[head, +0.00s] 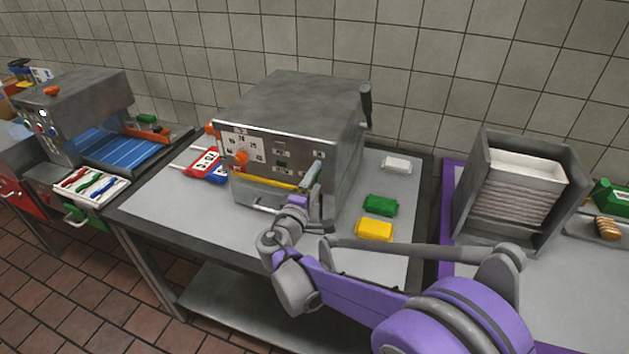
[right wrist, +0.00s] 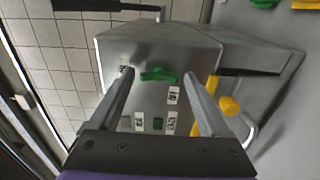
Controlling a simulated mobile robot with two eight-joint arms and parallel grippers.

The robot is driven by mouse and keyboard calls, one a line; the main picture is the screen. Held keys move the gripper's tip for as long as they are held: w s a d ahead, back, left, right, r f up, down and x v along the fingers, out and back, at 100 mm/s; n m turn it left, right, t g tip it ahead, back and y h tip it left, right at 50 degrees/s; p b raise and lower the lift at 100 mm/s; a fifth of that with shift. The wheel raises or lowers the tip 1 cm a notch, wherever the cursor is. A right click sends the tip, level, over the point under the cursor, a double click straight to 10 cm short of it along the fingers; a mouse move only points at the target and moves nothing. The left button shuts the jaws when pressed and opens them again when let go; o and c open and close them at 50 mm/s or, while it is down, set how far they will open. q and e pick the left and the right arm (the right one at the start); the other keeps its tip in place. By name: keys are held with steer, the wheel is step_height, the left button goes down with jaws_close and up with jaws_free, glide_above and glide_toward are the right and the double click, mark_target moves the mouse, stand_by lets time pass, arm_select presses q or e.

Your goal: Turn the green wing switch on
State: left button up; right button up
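The green wing switch (right wrist: 158,74) sits on the front panel of a grey metal machine (head: 300,105), and shows horizontal in the right wrist view. In the head view I cannot make it out; my right gripper covers that part of the panel. My right gripper (head: 313,176) is at the right side of the machine's front. In the right wrist view my right gripper (right wrist: 158,80) is open, with one finger on each side of the switch. Nothing is held. I cannot tell whether either finger touches the switch. My left gripper is not in view.
The panel has a yellow bar (head: 266,181), an orange knob (head: 241,157) and number labels. Green (head: 380,205), yellow (head: 374,229) and white (head: 396,164) packs lie right of the machine. Another machine (head: 75,105) stands left, and a grey bin (head: 481,180) stands right.

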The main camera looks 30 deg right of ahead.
steer(key=shift+o, duration=0.5)
steer(key=b+v, duration=0.1)
steer(key=v, duration=1)
steer(key=shift+d, duration=0.1)
steer(key=s+d+f+m+g+y, duration=0.3)
steer(key=s+f+g+y, duration=0.2)
steer(key=s+f, duration=0.45)
steer(key=s+a+f+m+g+y, duration=0.1)
steer(key=s+a+f+m+y, duration=0.3)
steer(key=s, duration=0.7)
steer(key=a+f+y, duration=0.2)
steer(key=a+y, duration=0.2)
steer(key=a, duration=0.1)
steer(key=shift+f+m+y, duration=0.2)
steer(key=shift+m+y, duration=0.2)
